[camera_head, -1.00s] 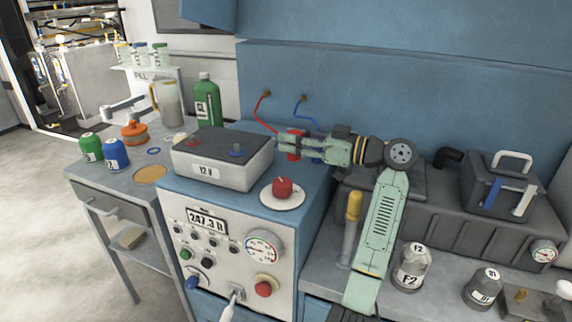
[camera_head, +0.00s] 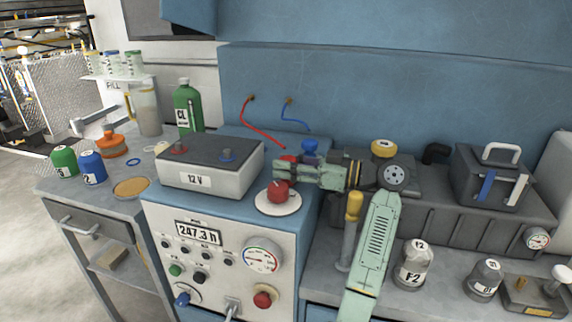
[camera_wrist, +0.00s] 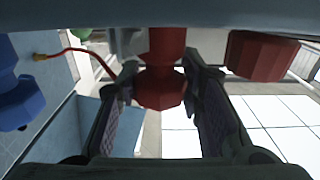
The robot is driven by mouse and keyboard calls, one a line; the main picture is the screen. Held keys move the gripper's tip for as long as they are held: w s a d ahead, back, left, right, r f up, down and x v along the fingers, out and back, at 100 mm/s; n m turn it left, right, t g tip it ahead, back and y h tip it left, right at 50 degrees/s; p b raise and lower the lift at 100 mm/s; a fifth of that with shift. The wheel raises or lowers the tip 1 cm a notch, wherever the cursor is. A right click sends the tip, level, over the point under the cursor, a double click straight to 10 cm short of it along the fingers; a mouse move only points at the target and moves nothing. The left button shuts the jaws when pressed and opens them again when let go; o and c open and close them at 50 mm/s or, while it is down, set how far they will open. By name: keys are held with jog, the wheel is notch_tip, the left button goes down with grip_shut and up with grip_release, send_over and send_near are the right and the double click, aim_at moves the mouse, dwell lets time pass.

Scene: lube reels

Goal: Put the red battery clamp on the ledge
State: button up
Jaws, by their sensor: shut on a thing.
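My gripper (camera_head: 280,171) reaches in from the right above the blue-topped cabinet (camera_head: 228,203), beside the battery. It is shut on the red battery clamp (camera_wrist: 160,92), which sits between the fingers in the wrist view. In the head view the clamp (camera_head: 287,159) is mostly hidden behind the fingers. A red cable (camera_head: 263,130) runs from the wall to it. The blue clamp (camera_head: 310,147) stands just behind my gripper and shows at the left in the wrist view (camera_wrist: 20,100). I cannot tell which surface is the ledge.
A green bottle (camera_head: 187,107) stands behind the battery.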

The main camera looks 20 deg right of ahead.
jog(key=shift+f, duration=0.2)
jog(key=o, duration=1.2)
jog(key=shift+r, duration=0.1)
jog(key=shift+r, duration=0.25)
jog(key=b+v, duration=0.2)
jog(key=v, duration=0.5)
jog(key=shift+s+d+f, duration=0.1)
jog(key=shift+s+d, duration=0.05)
